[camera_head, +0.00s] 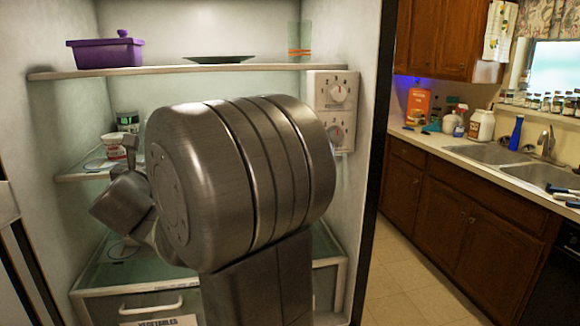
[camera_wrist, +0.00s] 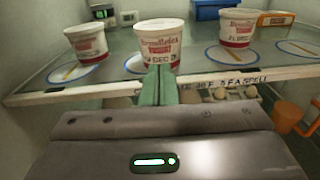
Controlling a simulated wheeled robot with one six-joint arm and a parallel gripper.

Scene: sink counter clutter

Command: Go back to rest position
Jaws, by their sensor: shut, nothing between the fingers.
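My gripper (camera_wrist: 158,85) shows in the wrist view with its two green fingers together and nothing between them. Its tips are just in front of a white tub with red lettering (camera_wrist: 160,38) on a fridge shelf (camera_wrist: 115,85). The tips overlap the tub's lower front in the picture; I cannot tell whether they touch it. In the head view my arm reaches into the open fridge and its large grey joint covers the middle of the view. The fingers are mostly hidden there.
Two similar tubs stand left (camera_wrist: 86,42) and right (camera_wrist: 237,28). Eggs (camera_wrist: 205,95) and an orange mug (camera_wrist: 290,118) sit below. Above, the upper shelf (camera_head: 150,70) carries a purple container (camera_head: 105,53) and a dark plate (camera_head: 220,59). A control box (camera_head: 335,110) is right of my arm.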

